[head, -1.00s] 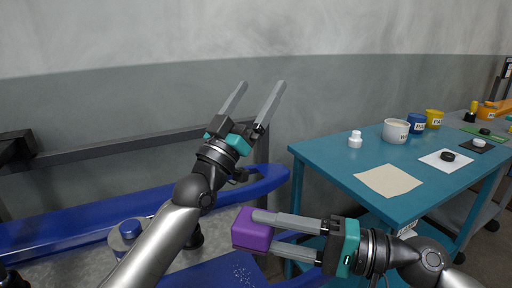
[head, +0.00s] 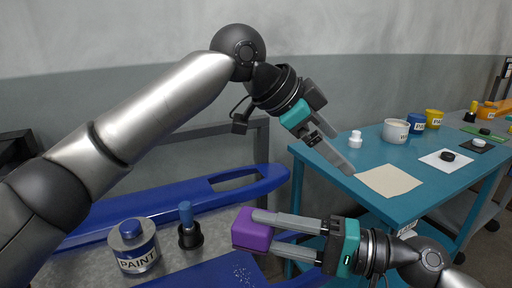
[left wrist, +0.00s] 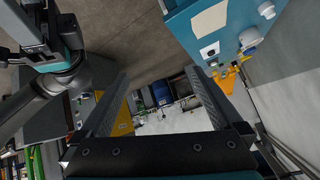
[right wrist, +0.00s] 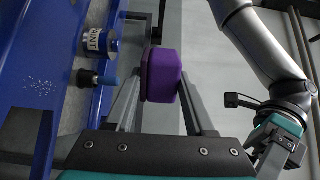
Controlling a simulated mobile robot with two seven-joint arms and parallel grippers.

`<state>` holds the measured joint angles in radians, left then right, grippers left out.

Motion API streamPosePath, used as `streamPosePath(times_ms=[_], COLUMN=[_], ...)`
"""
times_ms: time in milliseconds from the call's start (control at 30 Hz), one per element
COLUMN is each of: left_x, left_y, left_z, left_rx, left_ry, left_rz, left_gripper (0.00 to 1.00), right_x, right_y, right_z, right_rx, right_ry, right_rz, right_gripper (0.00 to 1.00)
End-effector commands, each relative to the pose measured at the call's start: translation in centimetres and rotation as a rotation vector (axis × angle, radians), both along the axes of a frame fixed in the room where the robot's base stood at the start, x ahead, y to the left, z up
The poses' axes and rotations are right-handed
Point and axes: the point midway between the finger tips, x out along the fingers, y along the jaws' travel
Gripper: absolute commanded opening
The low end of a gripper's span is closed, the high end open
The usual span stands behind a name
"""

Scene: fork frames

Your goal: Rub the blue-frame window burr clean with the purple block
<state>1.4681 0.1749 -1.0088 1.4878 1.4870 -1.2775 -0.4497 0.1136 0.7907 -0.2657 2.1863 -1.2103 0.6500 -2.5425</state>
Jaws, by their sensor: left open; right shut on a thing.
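The purple block (head: 251,232) is between the fingers of my right gripper (head: 264,231), which is shut on it. The block also shows in the right wrist view (right wrist: 160,74). A blue frame with a long window opening (head: 165,212) lies along the back of the grey bench. A nearer blue panel (head: 205,275) carries pale specks (head: 242,274), just below the block in the head view; the specks also show in the right wrist view (right wrist: 38,85). I cannot tell whether both blue parts are one frame. My left gripper (head: 350,168) is open and empty, pointing towards the teal table.
A paint can (head: 135,247) and a blue-handled tool in a black holder (head: 190,228) stand on the bench. The teal table (head: 345,158) at right holds a beige sheet (head: 389,180), a white bottle (head: 356,139), and several tubs.

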Motion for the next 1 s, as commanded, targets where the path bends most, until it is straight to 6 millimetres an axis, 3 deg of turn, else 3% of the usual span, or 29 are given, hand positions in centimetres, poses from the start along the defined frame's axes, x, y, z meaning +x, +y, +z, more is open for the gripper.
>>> streamPosePath(times_ms=[267,500,767,1000], left_x=[-3.8,-6.2,-7.1,-7.1], left_y=[6.0,11.1,13.1,13.2], left_z=[0.3,2.0,2.5,-1.0], left_rx=[0.443,0.725,0.827,0.829], left_ry=[0.021,0.059,0.079,0.083], left_rz=[-0.139,-0.217,-0.244,-0.246], left_gripper=[1.00,1.00,1.00,1.00], right_x=[0.0,0.0,0.0,0.0], right_y=[0.0,0.0,0.0,0.0], right_z=[0.0,0.0,0.0,0.0], right_rx=[0.001,0.001,0.001,0.001], right_ry=[0.000,0.000,0.000,0.000], right_rz=[0.000,0.000,0.000,0.000], right_gripper=[0.00,0.00,0.00,0.00])
